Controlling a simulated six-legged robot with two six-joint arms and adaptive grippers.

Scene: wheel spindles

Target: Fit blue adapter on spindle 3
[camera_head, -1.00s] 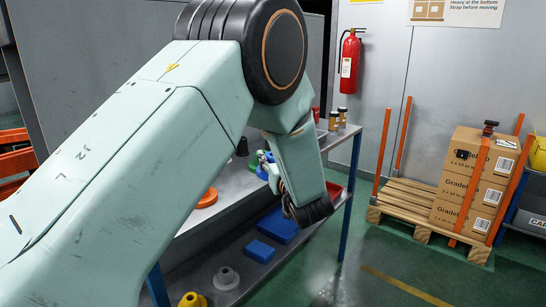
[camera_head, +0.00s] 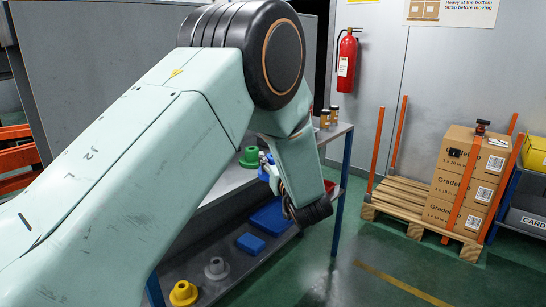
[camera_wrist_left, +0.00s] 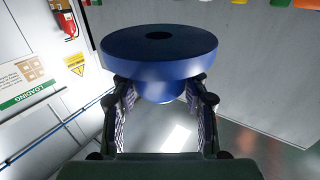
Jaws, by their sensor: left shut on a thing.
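The blue adapter (camera_wrist_left: 160,55) is a wide round flange with a dark centre hole and a narrower hub below. In the left wrist view my left gripper (camera_wrist_left: 160,88) is shut on the hub, with one finger on each side and the flange above the fingertips. In the head view my left arm hides most of the gripper (camera_head: 268,172), so the adapter cannot be made out clearly there. Spindle 3 cannot be identified in either view. My right gripper is not in view.
A green adapter (camera_head: 250,157) sits on the grey bench behind my arm. A pallet with strapped boxes (camera_head: 465,180) stands right; green floor between is clear.

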